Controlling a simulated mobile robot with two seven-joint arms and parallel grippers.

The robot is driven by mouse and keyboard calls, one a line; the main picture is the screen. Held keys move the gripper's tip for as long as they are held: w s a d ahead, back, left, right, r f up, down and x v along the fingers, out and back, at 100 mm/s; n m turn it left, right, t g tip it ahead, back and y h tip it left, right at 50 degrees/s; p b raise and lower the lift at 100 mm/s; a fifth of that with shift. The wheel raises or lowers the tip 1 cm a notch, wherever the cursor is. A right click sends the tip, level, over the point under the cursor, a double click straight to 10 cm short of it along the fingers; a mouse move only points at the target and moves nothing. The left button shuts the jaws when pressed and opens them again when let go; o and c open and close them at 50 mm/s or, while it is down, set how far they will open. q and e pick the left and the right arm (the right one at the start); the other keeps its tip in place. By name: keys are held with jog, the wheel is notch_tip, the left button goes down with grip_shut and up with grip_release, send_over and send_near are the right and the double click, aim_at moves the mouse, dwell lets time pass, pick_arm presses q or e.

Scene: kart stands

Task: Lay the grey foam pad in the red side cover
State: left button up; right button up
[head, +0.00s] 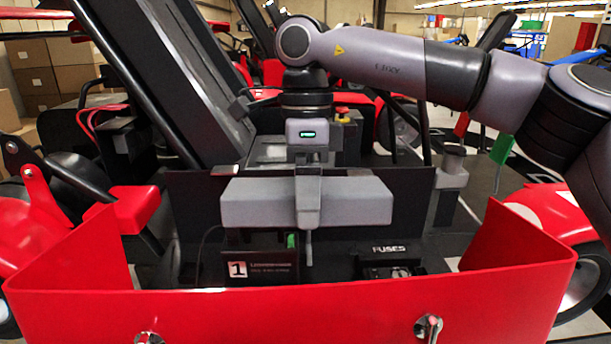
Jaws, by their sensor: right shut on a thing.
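The grey foam pad (250,203) is a long block held level in the middle of the head view. My right gripper (308,225) points down and is shut on the middle of the pad; one finger shows in front of it. The red side cover (290,312) spans the bottom of the view, with a front wall and raised walls at left and right. The pad appears above and behind the cover's front wall. The cover's floor is hidden behind that wall. My left gripper is not in view.
Behind the cover's front wall are a black box labelled 1 (262,270) and a black fuse box (388,254). Red kart parts (550,215) stand at right, and cardboard boxes (60,65) at far left.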

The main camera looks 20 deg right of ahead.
jog(key=s+f, duration=0.1)
jog(key=f, duration=0.6)
jog(key=s+f, duration=0.1)
jog(key=f, duration=0.6)
jog(key=f+b, duration=0.1)
jog(key=f, duration=0.6)
jog(key=shift+s+a+f, duration=0.2)
jog(key=shift+s+a, duration=0.2)
jog(key=shift+s+f+b, duration=0.2)
jog(key=shift+f+b, duration=1.1)
jog(key=shift+f, duration=0.25)
jog(key=o, duration=0.8)
jog(key=shift+c, duration=0.2)
jog(key=shift+r, duration=0.1)
notch_tip(320, 180, up, 7)
jog(key=b, duration=0.1)
jog(key=shift+w, duration=0.45)
